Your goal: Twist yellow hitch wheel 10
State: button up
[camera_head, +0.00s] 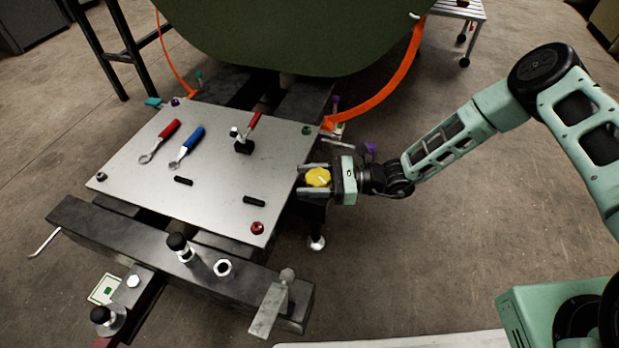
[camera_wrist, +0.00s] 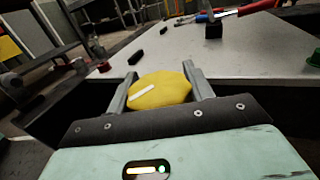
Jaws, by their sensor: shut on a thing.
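The yellow hitch wheel (camera_head: 318,177) is at the right edge of the metal plate in the head view. It has a scalloped rim and a white mark on its face. My gripper (camera_head: 312,178) reaches in from the right with one finger on each side of the wheel. In the wrist view the wheel (camera_wrist: 160,90) sits between the two grey fingers of my gripper (camera_wrist: 163,86), which are shut on it. The white mark lies slanted, rising to the right. What is under the wheel is hidden.
The grey metal plate (camera_head: 215,205) holds a red-handled wrench (camera_head: 166,133), a blue-handled wrench (camera_head: 190,143) and a red-handled clamp (camera_head: 250,130). A red knob (camera_head: 257,228) is at its near corner. A green fuselage panel (camera_head: 290,40) and orange strip (camera_head: 395,85) stand behind.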

jog(key=n+g, duration=0.1)
jog(key=g, duration=0.1)
jog(key=n+g+b, duration=0.1)
jog(key=n+g, duration=0.1)
jog(key=g, duration=0.1)
jog(key=shift+s+d+f+h, duration=0.1)
jog(key=shift+s+h, duration=0.1)
jog(key=shift+h, duration=0.1)
jog(key=shift+s+n+g+h+b, duration=0.2)
jog(key=shift+n+g+h+b, duration=0.3)
jog(key=shift+n+g, duration=0.8)
jog(key=shift+d+g, duration=0.1)
jog(key=shift+g, duration=0.2)
jog(key=o, duration=1)
jog(key=shift+c, duration=0.2)
jog(key=p+v, duration=0.4)
jog(key=v, duration=1.3)
jog(key=shift+r, duration=0.2)
jog(key=shift+w, duration=0.15)
